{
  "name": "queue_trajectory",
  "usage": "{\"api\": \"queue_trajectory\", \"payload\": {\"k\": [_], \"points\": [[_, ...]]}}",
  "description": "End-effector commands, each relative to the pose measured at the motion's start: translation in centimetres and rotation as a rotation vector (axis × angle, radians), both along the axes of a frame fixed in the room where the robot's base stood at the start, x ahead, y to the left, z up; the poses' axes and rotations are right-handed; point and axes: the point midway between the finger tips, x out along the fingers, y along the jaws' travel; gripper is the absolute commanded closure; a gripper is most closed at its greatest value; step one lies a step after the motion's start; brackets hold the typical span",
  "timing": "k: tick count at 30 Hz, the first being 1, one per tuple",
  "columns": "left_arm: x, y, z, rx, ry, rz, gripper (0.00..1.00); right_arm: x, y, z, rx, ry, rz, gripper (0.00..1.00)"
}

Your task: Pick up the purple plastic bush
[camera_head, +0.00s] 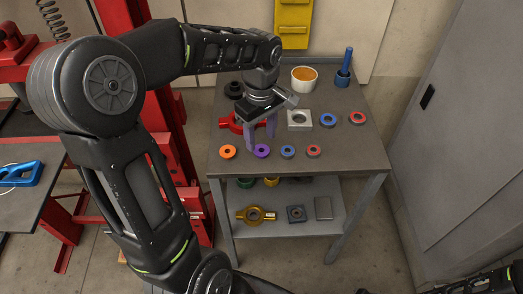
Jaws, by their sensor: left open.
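The purple plastic bush (262,151) is a small ring lying flat near the front edge of the grey table, between an orange ring (228,152) and a blue-grey ring (287,152). My left gripper (260,134) points down over the table, just behind the purple bush in the picture. Its two fingers are apart, with nothing seen between them. Whether a finger touches the bush cannot be told. Part of my right arm shows at the lower right corner; its gripper is not visible.
A red part (231,123) lies behind the left fingers. A square metal block (299,120), more rings (328,120), a white cup (304,78) and a blue-handled tool (345,70) stand on the table (345,165). A lower shelf (275,228) holds other parts. A grey cabinet (460,130) is at the right.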

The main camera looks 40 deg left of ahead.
Motion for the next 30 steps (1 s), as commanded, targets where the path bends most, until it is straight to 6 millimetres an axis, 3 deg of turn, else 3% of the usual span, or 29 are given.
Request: {"api": "queue_trajectory", "payload": {"k": [10, 28, 30], "points": [[0.0, 0.0, -4.3, 0.0, 0.003, -0.001, 0.5, 0.0, 0.0, 0.6, 0.0, 0.0, 0.0, 0.64], [0.1, 0.0, -4.4, -0.001, 0.001, 0.0, 0.5, 0.0, 0.0, 0.6, 0.0, 0.0, 0.0, 0.64], [0.1, 0.0, -4.4, -0.001, 0.001, 0.0, 0.55, 0.0, 0.0, 0.6, 0.0, 0.0, 0.0, 0.64]]}}
